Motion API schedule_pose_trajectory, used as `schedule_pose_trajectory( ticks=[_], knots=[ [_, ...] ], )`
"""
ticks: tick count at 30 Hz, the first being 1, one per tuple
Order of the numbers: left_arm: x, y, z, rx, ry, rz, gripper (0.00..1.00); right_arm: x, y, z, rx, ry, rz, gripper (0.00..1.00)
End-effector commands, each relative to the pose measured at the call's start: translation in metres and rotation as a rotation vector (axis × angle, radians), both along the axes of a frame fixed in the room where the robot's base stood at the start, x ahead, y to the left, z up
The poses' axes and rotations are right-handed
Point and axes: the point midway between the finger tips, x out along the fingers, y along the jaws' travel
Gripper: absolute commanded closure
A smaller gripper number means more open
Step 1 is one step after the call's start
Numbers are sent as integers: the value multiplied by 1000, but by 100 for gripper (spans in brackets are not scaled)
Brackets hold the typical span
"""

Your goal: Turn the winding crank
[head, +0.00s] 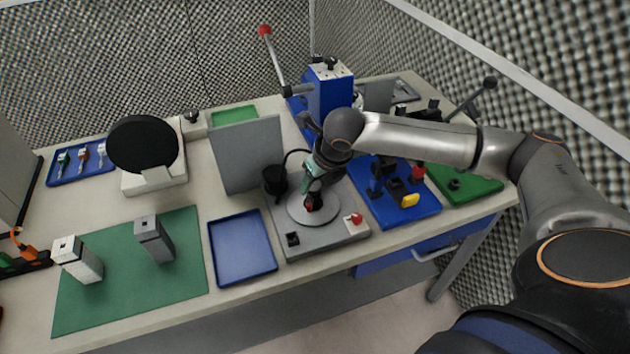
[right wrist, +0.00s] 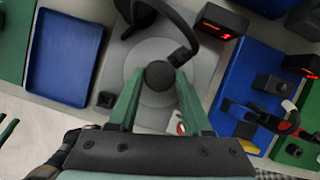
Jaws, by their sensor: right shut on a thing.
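The winding crank shows as a grey round disc (head: 298,214) with a black knob, on a grey station (head: 330,240) near the middle of the bench. In the right wrist view, the knob (right wrist: 160,75) sits between the green fingers of my right gripper (right wrist: 158,80), over the disc (right wrist: 150,50). The right gripper (head: 312,195) reaches down onto the disc in the head view and is shut on the knob. Its hand hides part of the disc and the knob in the head view.
A black cylinder (head: 275,180) and a curved black arm (right wrist: 182,25) stand close to the disc. A red button (head: 355,219) is at the station's front right. A blue tray (head: 240,245) lies to the left, a blue board (head: 405,215) to the right, a grey panel (head: 247,155) behind.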

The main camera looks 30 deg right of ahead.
Motion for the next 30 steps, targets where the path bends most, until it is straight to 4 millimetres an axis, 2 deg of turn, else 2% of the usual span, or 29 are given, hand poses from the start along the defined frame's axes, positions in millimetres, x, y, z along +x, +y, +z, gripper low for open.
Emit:
schedule_pose_trajectory(
  ticks=[17, 18, 25, 30],
  knots=[
    [0, 0, 0, 0, 0, 0, 50, -1, 0, -1, 2, 3, 17, 100],
    [0, 0, 0, 0, 0, 0, 50, -1, 0, -1, 2, 3, 17, 48],
    [0, 0, 0, 0, 0, 0, 50, 0, 0, -1, 1, 2, 17, 22],
    [0, 0, 0, 0, 0, 0, 50, 0, 0, 0, 1, 1, 17, 22]
  ],
)
